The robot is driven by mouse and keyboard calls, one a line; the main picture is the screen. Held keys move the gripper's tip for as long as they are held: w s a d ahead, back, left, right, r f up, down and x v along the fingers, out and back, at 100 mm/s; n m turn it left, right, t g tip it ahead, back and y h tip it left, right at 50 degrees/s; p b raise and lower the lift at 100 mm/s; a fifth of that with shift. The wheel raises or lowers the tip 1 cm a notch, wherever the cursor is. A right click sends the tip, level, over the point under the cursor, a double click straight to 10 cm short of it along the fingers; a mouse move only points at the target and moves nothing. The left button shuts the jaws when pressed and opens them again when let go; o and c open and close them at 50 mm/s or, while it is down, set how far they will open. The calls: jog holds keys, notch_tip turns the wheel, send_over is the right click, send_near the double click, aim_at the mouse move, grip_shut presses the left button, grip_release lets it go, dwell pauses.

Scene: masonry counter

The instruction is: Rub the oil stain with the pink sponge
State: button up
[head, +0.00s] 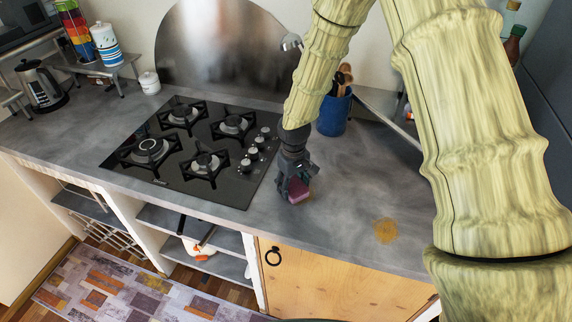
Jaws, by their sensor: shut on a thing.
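The pink sponge (298,191) is held in my gripper (296,185), which is shut on it. The sponge is at or just above the grey counter, right of the gas hob; I cannot tell whether it touches the counter. My gripper points downward and hides part of the sponge. The oil stain (386,231) is a brownish-yellow patch on the counter near the front edge. It lies to the right of the sponge and apart from it.
The black gas hob (178,186) is left of my gripper. A blue utensil pot (334,114) stands behind it. The grey counter (340,205) is clear between the sponge and the stain. A wooden cabinet door (335,287) is below the front edge.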

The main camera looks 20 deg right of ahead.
jog(key=shift+w+a+f, duration=0.15)
jog(key=shift+a+f, duration=0.05)
jog(key=shift+a, duration=0.15)
jog(key=shift+w+a+r+p, duration=0.15)
jog(key=shift+r+p, duration=0.2)
jog(key=shift+r, duration=0.3)
jog(key=shift+w+d+r+p, duration=0.1)
jog(key=shift+r+p, duration=0.2)
jog(key=shift+r, duration=0.3)
jog(key=shift+s+a+r+p, duration=0.1)
jog(key=shift+s+r+p, duration=0.1)
jog(key=shift+r+p, duration=0.8)
jog(key=shift+w+r+p, duration=0.15)
jog(key=shift+r+p, duration=0.15)
jog(key=shift+r, duration=0.45)
jog(key=shift+r+p, duration=0.7)
jog(key=shift+r, duration=0.45)
jog(key=shift+f, duration=0.1)
